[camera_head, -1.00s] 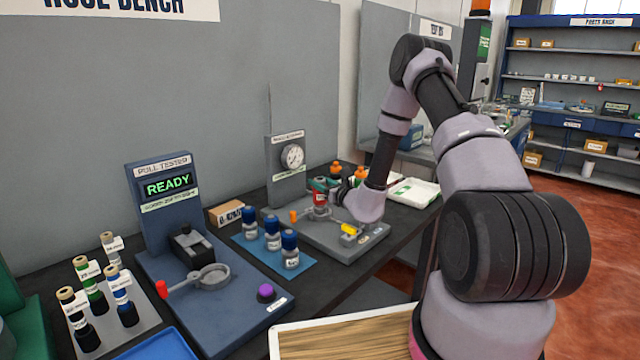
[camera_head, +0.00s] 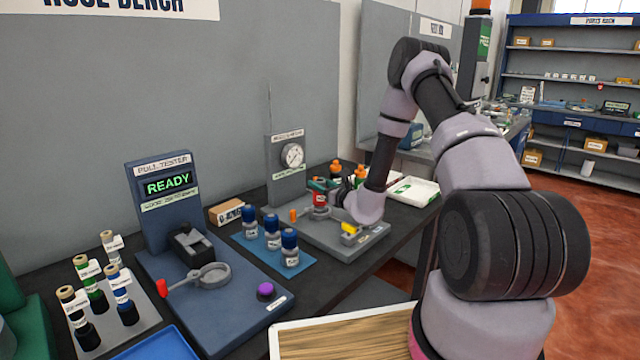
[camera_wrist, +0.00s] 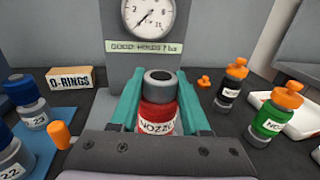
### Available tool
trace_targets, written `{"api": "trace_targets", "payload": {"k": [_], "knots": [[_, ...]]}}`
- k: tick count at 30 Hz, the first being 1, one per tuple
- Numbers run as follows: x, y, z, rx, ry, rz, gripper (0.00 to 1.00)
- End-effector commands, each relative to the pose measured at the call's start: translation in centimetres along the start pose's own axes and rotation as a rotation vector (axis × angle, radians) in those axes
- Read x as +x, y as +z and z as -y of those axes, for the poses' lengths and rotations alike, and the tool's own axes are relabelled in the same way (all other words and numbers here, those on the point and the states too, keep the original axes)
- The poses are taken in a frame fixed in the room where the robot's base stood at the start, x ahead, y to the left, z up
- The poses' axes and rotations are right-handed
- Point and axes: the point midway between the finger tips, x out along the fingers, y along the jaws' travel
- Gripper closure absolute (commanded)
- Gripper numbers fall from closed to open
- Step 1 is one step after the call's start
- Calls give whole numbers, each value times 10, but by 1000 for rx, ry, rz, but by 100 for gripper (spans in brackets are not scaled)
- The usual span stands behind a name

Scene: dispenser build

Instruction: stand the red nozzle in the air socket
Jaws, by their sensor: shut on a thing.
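The red nozzle (camera_wrist: 158,108) stands upright between the teal fingers of my gripper (camera_wrist: 160,115) in the wrist view. It has a grey and black top and a white label reading NOZZLE. In the head view the red nozzle (camera_head: 320,198) and my gripper (camera_head: 328,192) are small, over the grey air fixture (camera_head: 345,243) below the gauge. The fingers are shut on the nozzle. The air socket is hidden under the nozzle and gripper, so I cannot tell whether the nozzle's base is seated in it.
A pressure gauge (camera_wrist: 147,17) stands just behind the nozzle. An orange-tipped lever (camera_wrist: 60,135) is at the left, near blue-capped bottles (camera_head: 272,232). Orange-capped bottles (camera_wrist: 268,118) and a white tray (camera_head: 413,192) are at the right. The pull tester (camera_head: 168,185) is farther left.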

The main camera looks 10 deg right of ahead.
Motion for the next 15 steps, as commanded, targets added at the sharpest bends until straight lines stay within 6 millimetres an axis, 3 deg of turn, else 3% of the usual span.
{"api": "trace_targets", "payload": {"k": [5, 6, 7, 15], "knots": [[1, -2, 0, 0, 0, 3, 100], [1, -2, 0, 0, 0, 3, 50], [1, -2, 0, -1, 0, 3, 41], [0, -4, 0, 0, 0, -2, 41]]}}
